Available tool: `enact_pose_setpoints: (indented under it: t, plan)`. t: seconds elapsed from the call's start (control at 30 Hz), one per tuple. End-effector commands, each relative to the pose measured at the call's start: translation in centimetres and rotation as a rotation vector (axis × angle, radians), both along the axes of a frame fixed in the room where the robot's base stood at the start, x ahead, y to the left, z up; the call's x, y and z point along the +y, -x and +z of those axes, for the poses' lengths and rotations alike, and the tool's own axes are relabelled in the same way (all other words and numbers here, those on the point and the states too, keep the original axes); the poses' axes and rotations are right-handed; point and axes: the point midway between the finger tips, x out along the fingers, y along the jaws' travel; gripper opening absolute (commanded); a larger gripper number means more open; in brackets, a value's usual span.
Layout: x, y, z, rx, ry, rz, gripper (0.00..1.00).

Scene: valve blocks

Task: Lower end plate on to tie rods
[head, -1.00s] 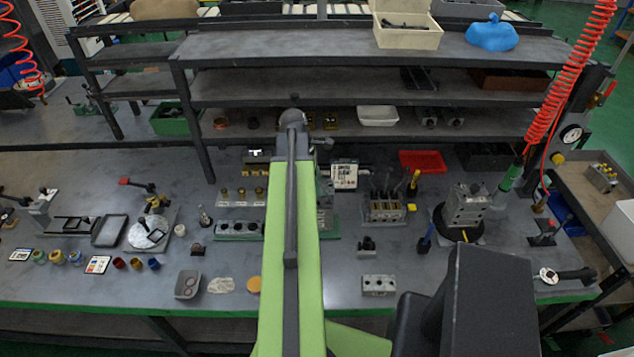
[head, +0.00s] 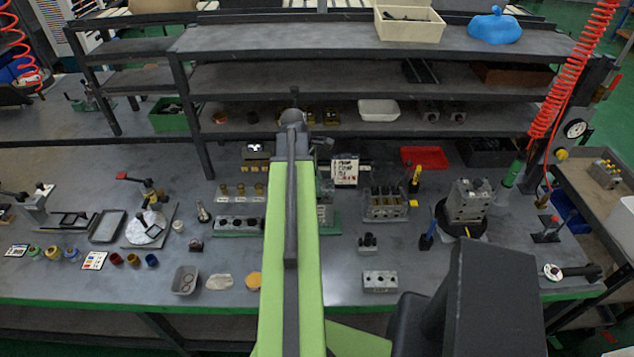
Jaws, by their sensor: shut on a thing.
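My green arm (head: 291,250) runs up the middle of the head view and hides what is behind it. My gripper is hidden, so neither its jaws nor a held end plate can be seen. Just right of the arm, part of a grey fixture on a green base (head: 327,222) shows; the rest is covered. Further right stands a grey block with several thin dark upright rods (head: 385,203), which may be tie rods. A silver block with holes (head: 380,281) lies near the front edge. I cannot tell which piece is the end plate.
A tall grey block stack (head: 467,202) stands on a dark round base at the right. Blocks and brass parts (head: 240,190) stand left of the arm. A shelf (head: 370,78) spans the back. Bare bench (head: 342,262) shows right of the arm.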

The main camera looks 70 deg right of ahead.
Motion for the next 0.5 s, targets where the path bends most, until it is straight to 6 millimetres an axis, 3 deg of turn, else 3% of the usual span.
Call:
enact_pose_setpoints:
  t: [0.5]
  plan:
    - [0.0, 0.0, -1.4, 0.0, 0.0, 0.0, 0.0]
